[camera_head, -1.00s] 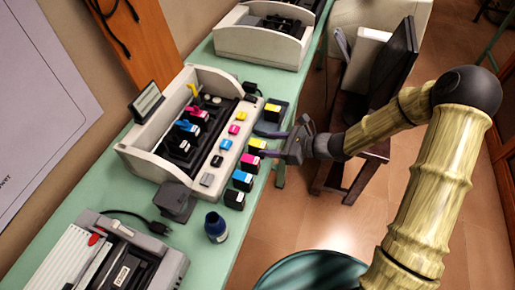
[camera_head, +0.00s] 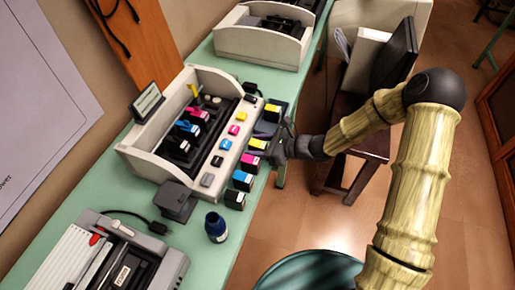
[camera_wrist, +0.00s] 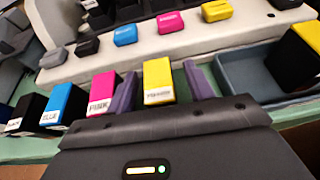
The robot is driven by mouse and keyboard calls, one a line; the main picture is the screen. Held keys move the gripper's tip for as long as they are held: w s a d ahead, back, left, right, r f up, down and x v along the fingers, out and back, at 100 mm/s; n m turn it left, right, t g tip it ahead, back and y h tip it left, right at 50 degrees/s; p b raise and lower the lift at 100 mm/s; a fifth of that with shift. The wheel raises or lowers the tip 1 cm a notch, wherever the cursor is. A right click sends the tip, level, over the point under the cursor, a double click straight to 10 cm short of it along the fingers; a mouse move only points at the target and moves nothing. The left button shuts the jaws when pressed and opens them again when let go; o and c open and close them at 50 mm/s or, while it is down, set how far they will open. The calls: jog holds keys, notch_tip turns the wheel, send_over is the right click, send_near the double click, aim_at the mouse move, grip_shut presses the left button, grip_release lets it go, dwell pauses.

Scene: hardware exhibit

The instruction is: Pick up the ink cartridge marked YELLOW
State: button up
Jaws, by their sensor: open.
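The yellow ink cartridge, its label blurred but seeming to read YELLOW, stands at the table's edge in the wrist view (camera_wrist: 158,82) and the head view (camera_head: 257,144). My gripper (camera_wrist: 160,70) is open, with one purple finger on each side of this cartridge. The left finger is between it and the pink cartridge (camera_wrist: 102,88); I cannot tell whether either finger touches it. In the head view, my gripper (camera_head: 273,146) reaches in from the right at the table's edge and its fingertips are hard to make out.
A blue cartridge (camera_wrist: 65,103) and a black one (camera_wrist: 24,112) continue the row on the left. A grey tray (camera_wrist: 247,72) on the right holds another yellow-topped black cartridge (camera_wrist: 296,55). The white printer housing (camera_head: 140,160) stands behind. An ink bottle (camera_head: 216,228) stands nearer.

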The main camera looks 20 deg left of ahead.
aim_at(258, 143)
jog(key=shift+c, duration=0.4)
jog(key=c, duration=1)
jog(key=shift+o, duration=0.2)
jog(key=shift+r, duration=0.1)
notch_tip(258, 143, up, 10)
jog(key=shift+f+p, duration=0.1)
jog(key=shift+p, duration=0.3)
